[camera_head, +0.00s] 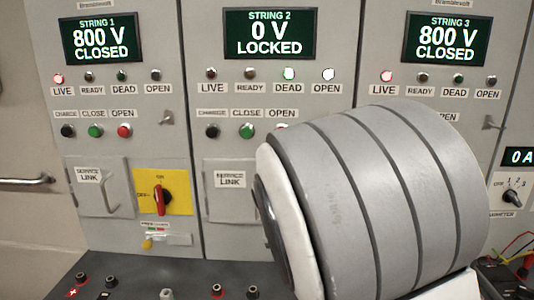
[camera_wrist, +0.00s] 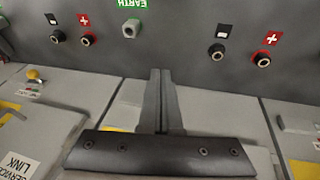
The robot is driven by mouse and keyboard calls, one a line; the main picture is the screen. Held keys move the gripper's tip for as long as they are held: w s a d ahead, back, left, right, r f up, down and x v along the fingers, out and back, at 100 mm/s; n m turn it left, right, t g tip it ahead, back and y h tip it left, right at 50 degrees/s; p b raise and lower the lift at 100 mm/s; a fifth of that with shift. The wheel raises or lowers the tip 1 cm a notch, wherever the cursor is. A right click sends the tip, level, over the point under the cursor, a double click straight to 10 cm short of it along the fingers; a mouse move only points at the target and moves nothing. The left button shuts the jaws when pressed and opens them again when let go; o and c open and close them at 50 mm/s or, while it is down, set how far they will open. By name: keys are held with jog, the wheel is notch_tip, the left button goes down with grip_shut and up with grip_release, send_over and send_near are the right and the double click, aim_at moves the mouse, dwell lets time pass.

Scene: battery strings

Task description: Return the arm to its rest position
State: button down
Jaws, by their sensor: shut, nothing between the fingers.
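My gripper (camera_wrist: 160,75) shows in the wrist view with its two fingers pressed together and nothing between them. The fingertips point toward the dark terminal shelf and appear near its edge; whether they touch it I cannot tell. In the head view my large grey arm link fills the lower right and hides the lower String 2 and String 3 panels. My gripper is not visible there.
The String 2 screen (camera_head: 270,34) reads 0 V LOCKED. The String 1 screen (camera_head: 101,40) and String 3 screen (camera_head: 446,40) read 800 V CLOSED. A red rotary handle (camera_head: 160,196) and a dark shelf with sockets (camera_wrist: 263,59) are nearby.

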jog(key=s+d+r+t, duration=0.1)
jog(key=s+d+r, duration=0.2)
jog(key=s, duration=0.4)
jog(key=s+d+r+y, duration=0.1)
jog(key=s+r, duration=0.3)
jog(key=s, duration=0.4)
jog(key=s+d+r+n+t+y, duration=0.1)
jog(key=s+d+r, duration=0.2)
jog(key=s, duration=0.5)
jog(key=shift+s+d+r+t, duration=0.2)
jog(key=shift+d+r+t, duration=0.1)
jog(key=shift+d, duration=0.5)
jog(key=shift+d, duration=0.15)
